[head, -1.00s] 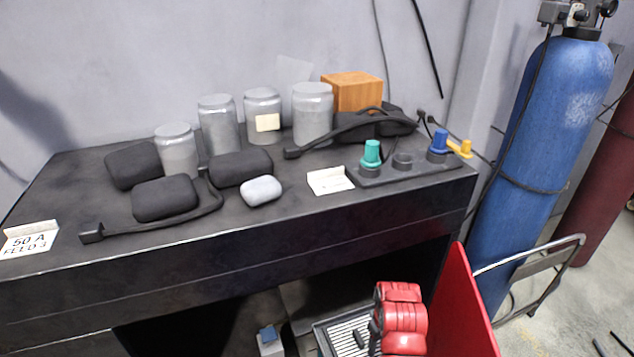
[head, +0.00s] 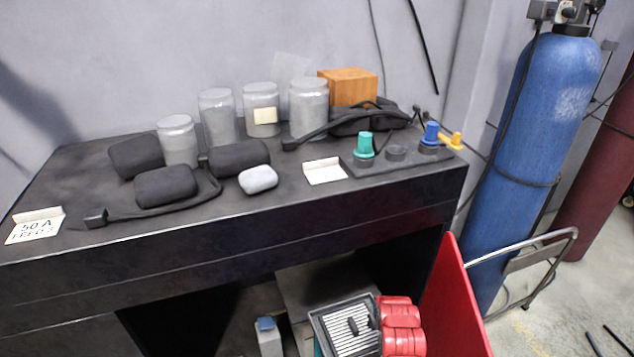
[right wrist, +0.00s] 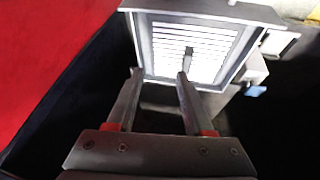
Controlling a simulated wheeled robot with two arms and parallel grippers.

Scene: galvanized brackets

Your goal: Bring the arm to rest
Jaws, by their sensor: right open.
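My right gripper (right wrist: 159,75) is open in the right wrist view. Its two dark fingers stand apart with nothing between them. Beyond the fingertips is a pale slatted grille (right wrist: 190,45) in a grey frame. In the head view the red part of my right arm (head: 402,330) is low at the bottom, in front of the black table. The same grille (head: 345,325) shows just left of it. I cannot tell whether the fingers touch the grille. My left gripper is out of view.
The black table (head: 300,220) holds glass jars (head: 218,118), dark pouches, a grey rounded block (head: 258,179), a wooden box (head: 350,87) and a panel with coloured knobs. A red panel (head: 455,310) stands close right of my arm. A blue cylinder (head: 540,150) is farther right.

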